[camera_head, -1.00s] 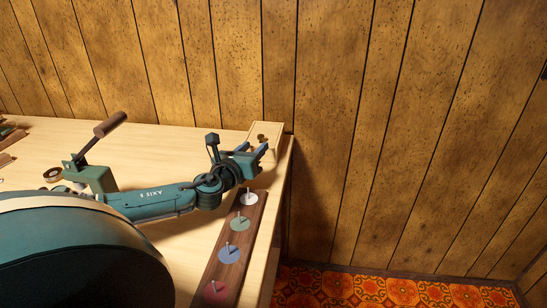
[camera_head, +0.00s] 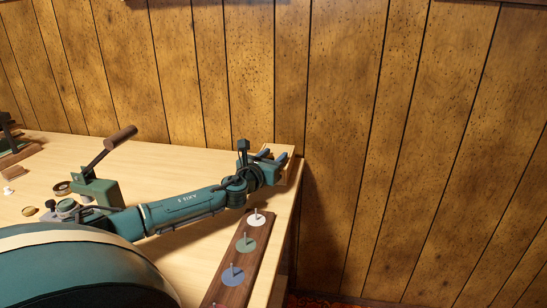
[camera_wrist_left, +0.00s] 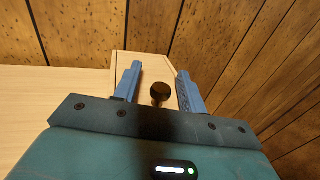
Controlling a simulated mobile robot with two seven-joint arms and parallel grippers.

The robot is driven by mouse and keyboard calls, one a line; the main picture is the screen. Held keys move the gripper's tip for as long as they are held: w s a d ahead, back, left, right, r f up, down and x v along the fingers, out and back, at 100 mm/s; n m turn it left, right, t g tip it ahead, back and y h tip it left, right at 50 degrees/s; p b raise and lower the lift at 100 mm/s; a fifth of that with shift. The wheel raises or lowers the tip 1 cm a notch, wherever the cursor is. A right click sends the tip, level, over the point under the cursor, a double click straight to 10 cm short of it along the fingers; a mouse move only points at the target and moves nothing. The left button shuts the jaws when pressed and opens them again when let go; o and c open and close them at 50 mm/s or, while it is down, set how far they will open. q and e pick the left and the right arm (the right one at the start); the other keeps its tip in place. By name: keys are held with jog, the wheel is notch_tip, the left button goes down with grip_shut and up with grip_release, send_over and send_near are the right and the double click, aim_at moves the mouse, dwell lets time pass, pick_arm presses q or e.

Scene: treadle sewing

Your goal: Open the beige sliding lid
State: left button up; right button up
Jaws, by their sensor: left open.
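The beige sliding lid (camera_wrist_left: 147,60) is the top of a small beige box at the table's far right corner. In the head view the lid (camera_head: 287,150) is mostly hidden behind my left gripper (camera_head: 273,156). A dark round knob (camera_wrist_left: 160,91) shows at the lid in the left wrist view. My left gripper (camera_wrist_left: 160,72) is open, with one blue finger on each side of the knob. A gap shows between the knob and each finger. My right gripper is not in view.
A green device with a brown-handled crank (camera_head: 120,137) stands to the left. The wood-panelled wall (camera_head: 230,70) rises close behind the box.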

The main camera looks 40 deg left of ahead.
pick_arm(q)
jog(key=shift+w, duration=0.2)
grip_shut()
dwell(0.4)
